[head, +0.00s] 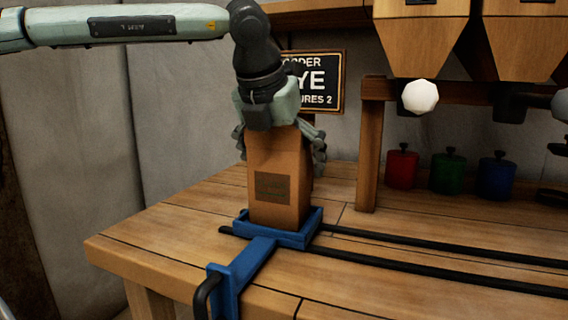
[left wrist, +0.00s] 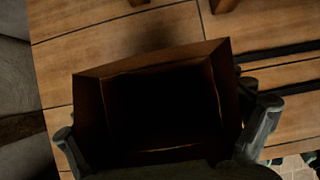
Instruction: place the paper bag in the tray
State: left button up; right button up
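The brown paper bag (head: 275,185) stands upright in the head view, with a dark label on its front. Its base is inside the rim of the blue tray (head: 300,238), whose front wall hides the bottom edge. My left gripper (head: 281,150) is above and around the bag's top, pointing down, one finger on each side. In the left wrist view the bag's open top (left wrist: 160,100) looks dark inside. The fingers of my left gripper (left wrist: 165,130) are spread wide outside its sides and look slightly apart from it. My right gripper is not in view.
The tray has a blue arm with a black handle (head: 207,297) at the front and sits by two black rails (head: 440,266) on the wooden bench (head: 160,240). Red, green and blue canisters (head: 446,174) stand behind, below wooden hoppers (head: 425,40). A wooden post (head: 370,150) rises right of the bag.

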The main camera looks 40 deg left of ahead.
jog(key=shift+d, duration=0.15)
pick_arm(q)
jog(key=shift+s+r, duration=0.2)
jog(key=shift+r, duration=0.6)
jog(key=p+v, duration=0.1)
jog(key=v, duration=0.9)
jog(key=shift+s+r, duration=0.2)
jog(key=shift+s, duration=0.1)
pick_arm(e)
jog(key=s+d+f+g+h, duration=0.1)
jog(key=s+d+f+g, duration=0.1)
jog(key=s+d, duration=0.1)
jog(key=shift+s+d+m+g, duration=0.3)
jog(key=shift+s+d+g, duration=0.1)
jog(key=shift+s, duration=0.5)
pick_arm(q)
jog(key=shift+d+f, duration=0.1)
